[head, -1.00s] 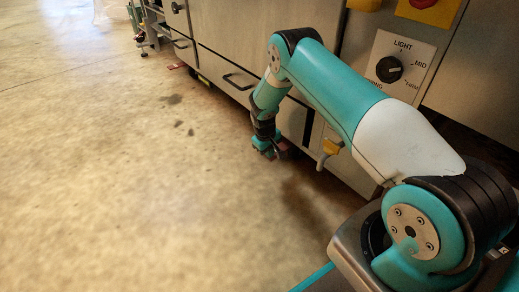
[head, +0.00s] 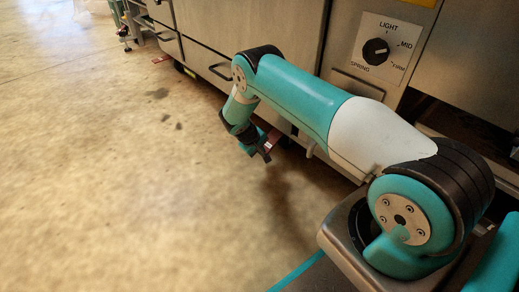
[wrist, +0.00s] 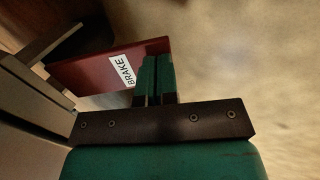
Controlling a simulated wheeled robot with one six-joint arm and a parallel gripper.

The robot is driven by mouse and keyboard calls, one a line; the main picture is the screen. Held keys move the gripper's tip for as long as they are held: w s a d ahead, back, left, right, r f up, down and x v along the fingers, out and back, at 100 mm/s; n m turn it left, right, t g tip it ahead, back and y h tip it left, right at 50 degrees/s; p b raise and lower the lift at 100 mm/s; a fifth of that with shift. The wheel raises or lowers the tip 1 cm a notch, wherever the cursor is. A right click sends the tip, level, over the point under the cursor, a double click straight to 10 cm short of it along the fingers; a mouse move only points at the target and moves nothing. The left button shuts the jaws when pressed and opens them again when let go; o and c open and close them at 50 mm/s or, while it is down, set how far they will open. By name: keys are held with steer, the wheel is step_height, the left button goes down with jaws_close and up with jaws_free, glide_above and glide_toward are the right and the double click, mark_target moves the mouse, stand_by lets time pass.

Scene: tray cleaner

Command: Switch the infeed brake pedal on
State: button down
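The brake pedal is a dark red plate with a white BRAKE label. In the wrist view the pedal (wrist: 85,75) lies just beyond my fingertips, which overlap its right end; I cannot tell whether they touch it. In the head view the pedal (head: 273,139) shows as a small red patch low at the machine's base, partly hidden by my arm. My gripper (wrist: 155,62) has its two teal fingers together with nothing visible between them. In the head view my gripper (head: 262,154) hangs low above the floor, beside the pedal.
The steel machine (head: 290,40) runs along the right, with a black dial (head: 376,51) on a LIGHT/MID/FIRM/SPRING plate and a drawer handle (head: 219,72). Another red piece (head: 161,58) lies low farther along the machine. Open concrete floor (head: 90,180) fills the left.

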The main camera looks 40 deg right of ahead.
steer(key=shift+f, duration=0.2)
steer(key=a+p+v, duration=0.1)
steer(key=p+v, duration=0.8)
steer(key=v, duration=0.5)
